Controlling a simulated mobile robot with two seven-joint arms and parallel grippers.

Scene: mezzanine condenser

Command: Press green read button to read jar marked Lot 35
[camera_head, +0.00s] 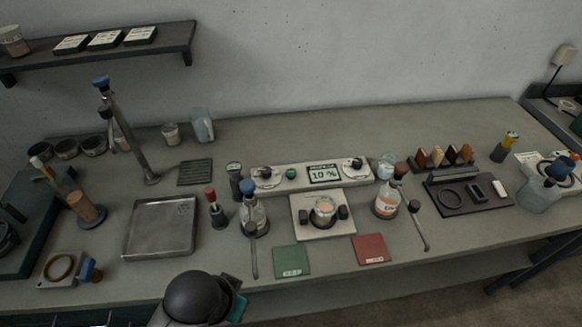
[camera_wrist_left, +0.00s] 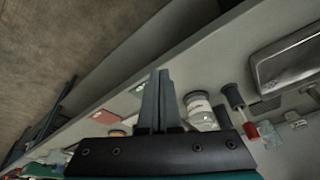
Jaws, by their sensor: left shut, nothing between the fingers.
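The reader unit (camera_head: 262,184) stands mid-bench with a lit display (camera_head: 325,174) that seems to read 10 %. In front, a jar with pinkish contents (camera_head: 323,209) stands on a pale platform (camera_head: 312,231) between dark blocks. I cannot read a lot mark on it. My left gripper's fingers (camera_wrist_left: 157,95) are together and empty in the left wrist view, apart from the bench things behind them. In the head view only a dark rounded part of my arm shows at the bottom. My right gripper is out of view.
Green (camera_head: 292,261) and red (camera_head: 370,249) squares lie in front.

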